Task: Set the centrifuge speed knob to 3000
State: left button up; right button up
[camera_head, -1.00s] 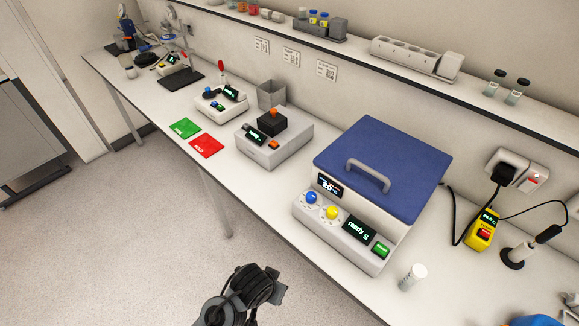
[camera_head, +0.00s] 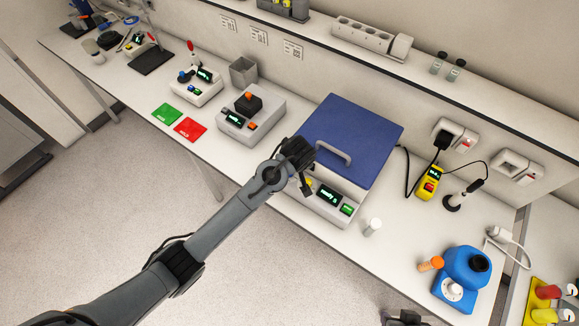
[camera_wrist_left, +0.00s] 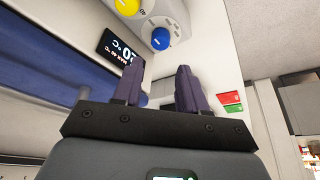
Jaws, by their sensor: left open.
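The centrifuge (camera_head: 345,130) has a blue lid with a grey handle, and a sloped front panel with a display (camera_head: 328,195) and a green button (camera_head: 347,209). In the left wrist view its blue knob (camera_wrist_left: 160,39) and yellow knob (camera_wrist_left: 127,5) show at the top, near a temperature display (camera_wrist_left: 116,47). I cannot read any knob scale. My left gripper (camera_head: 305,184) is over the front left of the centrifuge and hides the blue knob in the head view. A dark part of my right arm (camera_head: 404,318) shows at the bottom edge.
A white-capped vial (camera_head: 372,227) stands right of the centrifuge. A blue apparatus (camera_head: 465,270) is at right. A shelf runs behind.

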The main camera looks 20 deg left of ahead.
pick_arm(q)
jog(key=x, duration=0.9)
jog(key=shift+s, duration=0.1)
jog(key=c, duration=0.7)
jog(key=shift+c, duration=0.2)
